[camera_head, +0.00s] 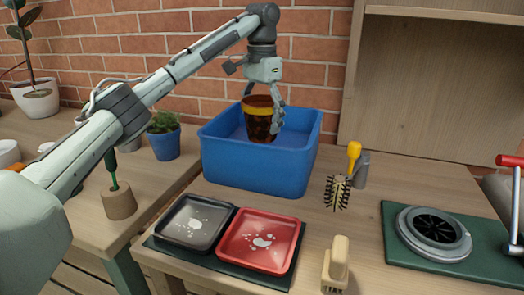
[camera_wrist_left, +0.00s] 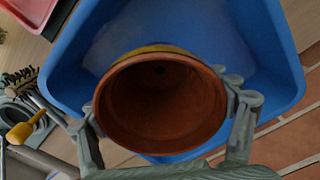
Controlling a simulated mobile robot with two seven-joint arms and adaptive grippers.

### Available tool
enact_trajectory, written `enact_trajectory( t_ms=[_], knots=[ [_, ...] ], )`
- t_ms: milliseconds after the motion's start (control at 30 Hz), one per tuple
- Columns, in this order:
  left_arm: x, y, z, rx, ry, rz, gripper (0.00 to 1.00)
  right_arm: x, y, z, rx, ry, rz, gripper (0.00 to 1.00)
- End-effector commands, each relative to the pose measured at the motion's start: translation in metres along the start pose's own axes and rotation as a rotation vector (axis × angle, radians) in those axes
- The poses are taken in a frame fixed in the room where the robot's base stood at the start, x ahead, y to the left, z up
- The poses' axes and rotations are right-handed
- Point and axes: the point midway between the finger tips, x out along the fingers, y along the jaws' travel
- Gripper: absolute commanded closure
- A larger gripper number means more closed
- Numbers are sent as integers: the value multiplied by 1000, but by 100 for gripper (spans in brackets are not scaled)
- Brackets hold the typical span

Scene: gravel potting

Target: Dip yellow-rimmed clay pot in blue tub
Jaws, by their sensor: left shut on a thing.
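The yellow-rimmed clay pot (camera_head: 259,122) is dark brown with mottled sides and a yellow band below its rim. My left gripper (camera_head: 263,101) points down, shut on the pot, and holds it upright over the blue tub (camera_head: 254,167). In the left wrist view the pot (camera_wrist_left: 160,104) shows its empty terracotta inside, with a finger of my left gripper (camera_wrist_left: 163,110) on each side. The blue tub (camera_wrist_left: 284,75) lies beneath it there. How far the pot's base is above the tub's contents is hard to tell. My right gripper is not in view.
A grey tray (camera_head: 193,222) and a red tray (camera_head: 265,240) lie in front of the tub. A spiky brush (camera_head: 337,193) and a yellow-handled tool (camera_head: 353,155) stand to its right. A blue plant pot (camera_head: 163,142) is left. A round grey device (camera_head: 434,232) sits on a green mat.

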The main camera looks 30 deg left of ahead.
Motion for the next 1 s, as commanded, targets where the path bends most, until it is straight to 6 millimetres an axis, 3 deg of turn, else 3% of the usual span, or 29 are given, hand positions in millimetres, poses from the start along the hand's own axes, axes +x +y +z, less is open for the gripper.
enact_trajectory(
  t_ms=[700, 1000],
  knots=[
    [-58, 0, 0, -1, 2, 0, 63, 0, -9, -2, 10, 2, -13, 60],
    [-70, 0, 0, -1, 2, 1, 63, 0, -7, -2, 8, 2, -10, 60]
  ],
)
